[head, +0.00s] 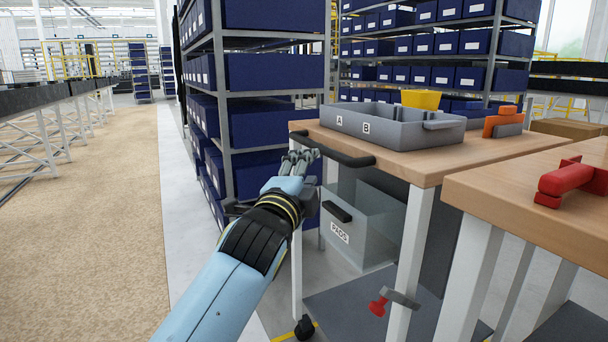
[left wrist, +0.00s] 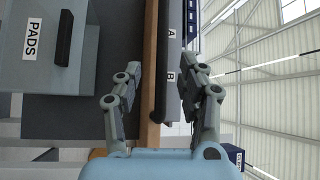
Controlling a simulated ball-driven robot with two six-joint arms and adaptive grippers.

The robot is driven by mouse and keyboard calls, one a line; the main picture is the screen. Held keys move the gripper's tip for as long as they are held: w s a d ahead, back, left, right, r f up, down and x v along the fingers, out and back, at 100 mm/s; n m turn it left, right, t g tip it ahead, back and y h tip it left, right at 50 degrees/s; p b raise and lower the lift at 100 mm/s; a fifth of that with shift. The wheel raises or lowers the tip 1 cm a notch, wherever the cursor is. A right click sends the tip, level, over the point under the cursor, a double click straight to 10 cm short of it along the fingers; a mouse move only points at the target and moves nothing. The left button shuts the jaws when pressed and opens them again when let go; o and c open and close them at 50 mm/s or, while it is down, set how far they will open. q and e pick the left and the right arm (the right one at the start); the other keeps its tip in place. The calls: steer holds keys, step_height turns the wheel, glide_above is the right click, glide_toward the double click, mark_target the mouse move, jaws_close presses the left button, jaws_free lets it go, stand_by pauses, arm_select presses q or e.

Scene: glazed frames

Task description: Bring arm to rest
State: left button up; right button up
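My left gripper (head: 301,157) is at the near left corner of a wooden-topped cart (head: 470,158), beside its black bar handle (head: 333,150). In the left wrist view my left gripper (left wrist: 164,75) has its two fingers well apart. The black handle (left wrist: 159,65) shows between them in that view, with gaps to both fingers. I see nothing held. How far the fingertips are from the handle in depth is hard to tell. My right gripper is in neither view.
A grey tray (head: 400,132) marked A and B stands on the cart. A PADS drawer (head: 365,228) sits below, pulled out. A bench with a red clamp (head: 570,182) is at the right. Shelves of blue bins (head: 260,75) stand behind. The tan floor (head: 110,200) at left is clear.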

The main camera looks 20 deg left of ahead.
arm_select(q)
steer(key=shift+s+f, duration=0.1)
steer(key=shift+s, duration=0.7)
steer(key=s+a+f+n+g+p, duration=0.1)
steer(key=s+f+g+p, duration=0.15)
steer(key=s+f, duration=0.6)
steer(key=s+a+f+n+g+h+p, duration=0.15)
steer(key=s+f+g, duration=0.25)
steer(key=f, duration=1)
steer(key=s+f+g+p, duration=0.3)
steer(key=s+f, duration=0.4)
steer(key=f, duration=0.4)
steer(key=s+a+f+n+g, duration=0.2)
steer(key=s+f+n+g, duration=0.1)
steer(key=s, duration=1)
steer(key=s+a+f+n+g+p, duration=0.1)
steer(key=s+f+n, duration=0.4)
steer(key=s, duration=0.9)
steer(key=s+a+f+n+g+p, duration=0.1)
steer(key=s+a+f+n+g, duration=0.2)
steer(key=s+f, duration=0.5)
steer(key=s+n+g, duration=0.1)
steer(key=s+g, duration=0.1)
steer(key=s, duration=0.3)
steer(key=shift+s+f+n+g+y, duration=0.2)
steer(key=shift+n+g+y, duration=0.15)
